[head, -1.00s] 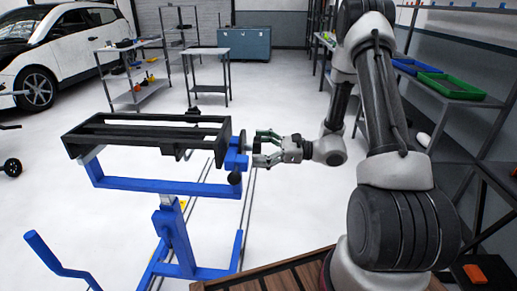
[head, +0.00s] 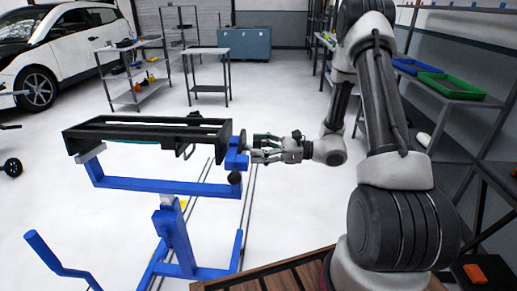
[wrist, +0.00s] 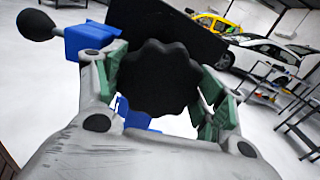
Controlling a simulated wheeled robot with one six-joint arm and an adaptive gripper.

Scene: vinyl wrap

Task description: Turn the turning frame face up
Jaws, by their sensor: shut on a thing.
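The turning frame is a long black rack (head: 150,132) on a blue stand (head: 175,235), left of centre in the head view. Its rack lies roughly level, with a teal strip showing along its underside. My gripper (head: 256,149) is at the right end of the frame, by the blue end block (head: 236,160). In the wrist view a black lobed knob (wrist: 160,78) sits between the two green-padded fingers, and my gripper is shut on it. A lever with a black ball (wrist: 36,24) stands out beside the blue block in the wrist view.
A wooden-topped surface (head: 270,281) is at the bottom, near my base. A shelf with green (head: 452,86) and blue trays is at the right. A small table (head: 209,52) and a shelf unit (head: 135,75) stand behind. The floor around the stand is mostly clear.

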